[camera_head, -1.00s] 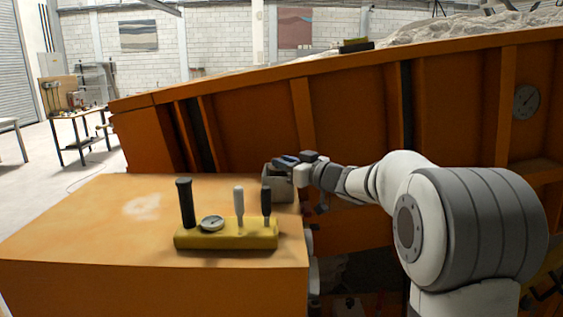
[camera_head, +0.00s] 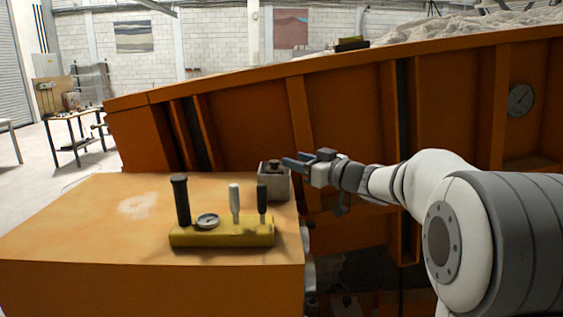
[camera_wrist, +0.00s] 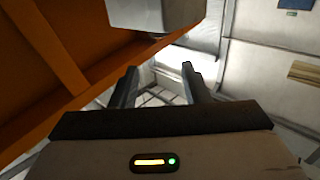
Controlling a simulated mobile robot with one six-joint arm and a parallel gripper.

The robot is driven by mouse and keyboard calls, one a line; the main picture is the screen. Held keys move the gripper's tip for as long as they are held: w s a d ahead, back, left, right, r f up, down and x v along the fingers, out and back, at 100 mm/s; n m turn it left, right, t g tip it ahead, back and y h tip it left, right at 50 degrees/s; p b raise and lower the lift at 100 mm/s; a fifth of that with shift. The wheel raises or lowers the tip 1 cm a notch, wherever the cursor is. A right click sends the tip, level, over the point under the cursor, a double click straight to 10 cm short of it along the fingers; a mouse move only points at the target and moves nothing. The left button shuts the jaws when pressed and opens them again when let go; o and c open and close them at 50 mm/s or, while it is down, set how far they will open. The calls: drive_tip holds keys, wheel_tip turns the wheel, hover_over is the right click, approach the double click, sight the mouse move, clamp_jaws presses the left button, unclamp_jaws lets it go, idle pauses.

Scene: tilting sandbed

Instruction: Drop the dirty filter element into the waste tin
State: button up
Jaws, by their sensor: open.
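A small grey square tin (camera_head: 273,186) stands upright at the back right corner of the orange cabinet top. A dark brown piece (camera_head: 273,163) shows at its mouth; it looks like the filter element, but it is too small to be sure. My gripper (camera_head: 290,162) is at the height of the tin's rim, by its right side. The wrist view shows my gripper (camera_wrist: 158,84) with its two dark fingers apart and nothing between them. A grey box-shaped body (camera_wrist: 155,14), probably the tin, is at the top edge of that view.
A yellow valve block (camera_head: 222,234) with a gauge and several levers sits on the cabinet (camera_head: 90,225) in front of the tin. The orange sandbed wall (camera_head: 350,120) rises close behind. The cabinet top's left side is clear.

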drive_tip(key=v, duration=0.5)
drive_tip(key=shift+s+d+b, duration=0.25)
drive_tip(key=shift+d+b, duration=0.05)
drive_tip(key=shift+d, duration=0.05)
drive_tip(key=s+d+f+m+h, duration=0.8)
drive_tip(key=s+d+m+h, duration=0.15)
drive_tip(key=h, duration=0.55)
drive_tip(key=s+a+f+g+y, duration=0.1)
drive_tip(key=s+a+f+g, duration=0.1)
drive_tip(key=s+f+g, duration=0.2)
drive_tip(key=s+a+f+g+y, duration=0.1)
drive_tip(key=s+a+f+g, duration=0.2)
drive_tip(key=s+f, duration=0.7)
drive_tip(key=s+g, duration=0.2)
drive_tip(key=s, duration=0.5)
drive_tip(key=shift+s+g, duration=0.3)
drive_tip(key=shift+s, duration=0.1)
